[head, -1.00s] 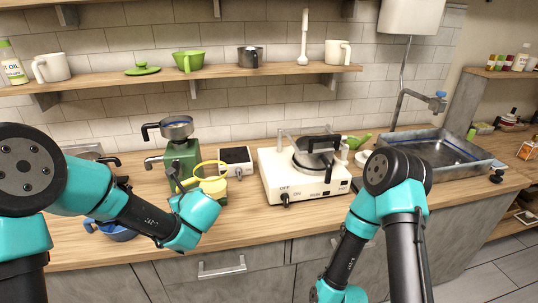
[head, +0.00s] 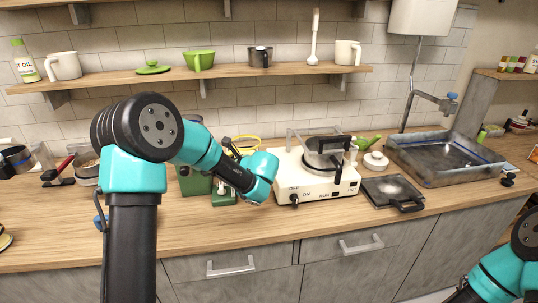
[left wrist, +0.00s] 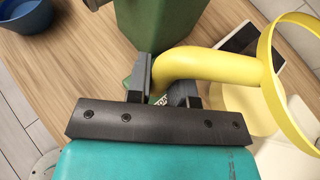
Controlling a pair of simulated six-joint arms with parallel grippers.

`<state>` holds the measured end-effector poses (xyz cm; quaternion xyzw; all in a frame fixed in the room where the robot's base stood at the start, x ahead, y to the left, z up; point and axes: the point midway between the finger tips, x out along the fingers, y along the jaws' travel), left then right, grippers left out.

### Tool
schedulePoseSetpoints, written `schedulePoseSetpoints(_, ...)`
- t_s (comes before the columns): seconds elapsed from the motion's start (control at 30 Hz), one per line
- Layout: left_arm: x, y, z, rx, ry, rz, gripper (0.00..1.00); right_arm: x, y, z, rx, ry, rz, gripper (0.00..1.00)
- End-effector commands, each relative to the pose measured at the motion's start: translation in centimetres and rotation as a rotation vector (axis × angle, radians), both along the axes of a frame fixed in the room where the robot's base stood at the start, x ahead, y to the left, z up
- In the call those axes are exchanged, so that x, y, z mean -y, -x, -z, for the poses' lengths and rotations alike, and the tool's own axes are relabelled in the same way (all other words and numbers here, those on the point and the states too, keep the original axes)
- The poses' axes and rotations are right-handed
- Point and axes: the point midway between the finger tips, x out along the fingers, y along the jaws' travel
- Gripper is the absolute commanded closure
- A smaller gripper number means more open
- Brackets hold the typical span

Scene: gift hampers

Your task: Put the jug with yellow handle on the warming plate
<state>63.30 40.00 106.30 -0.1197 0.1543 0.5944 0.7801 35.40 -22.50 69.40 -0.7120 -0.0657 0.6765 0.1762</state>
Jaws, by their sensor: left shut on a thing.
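The jug's yellow handle (left wrist: 205,66) lies between the fingers of my left gripper (left wrist: 168,85), shut on it. The jug's yellow rim (left wrist: 273,85) and pale body (left wrist: 245,102) are at the right of the left wrist view. In the head view, a strip of yellow rim (head: 246,137) shows behind my left gripper (head: 231,149); my arm hides most of the jug. A small white-edged unit with a dark top (left wrist: 240,38), seemingly the warming plate, is partly behind the jug. Whether they touch is unclear. My right gripper is out of view.
A green machine (left wrist: 150,22) stands close beside the handle. A white cooker (head: 318,183) with a pan is to the right, then a dark square pan (head: 390,190) and a sink (head: 440,160). A blue bowl (left wrist: 22,15) is nearby.

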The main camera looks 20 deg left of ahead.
Motion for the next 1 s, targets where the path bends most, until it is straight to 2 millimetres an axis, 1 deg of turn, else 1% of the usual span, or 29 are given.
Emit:
schedulePoseSetpoints(0.03, -0.4, 0.1, -0.1, 0.003, -0.001, -0.013, 1.00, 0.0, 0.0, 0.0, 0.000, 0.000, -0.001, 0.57)
schedulePoseSetpoints(0.1, -0.6, 0.2, -0.2, 0.003, 0.000, -0.020, 1.00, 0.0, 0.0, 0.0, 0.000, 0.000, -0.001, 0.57)
schedulePoseSetpoints(0.37, -0.6, 0.2, -0.2, 0.003, 0.000, -0.020, 1.00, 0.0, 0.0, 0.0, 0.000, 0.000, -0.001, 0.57)
schedulePoseSetpoints(0.53, -0.9, -0.4, -0.1, 0.003, 0.000, -0.020, 1.00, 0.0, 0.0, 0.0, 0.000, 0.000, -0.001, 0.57)
schedulePoseSetpoints(0.67, -1.9, -2.0, 0.2, 0.003, 0.000, -0.021, 1.00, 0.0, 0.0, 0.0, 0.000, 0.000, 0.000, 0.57)
schedulePoseSetpoints(1.0, -5.5, -7.6, 0.8, 0.003, 0.000, -0.021, 1.00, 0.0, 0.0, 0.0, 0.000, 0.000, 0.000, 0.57)
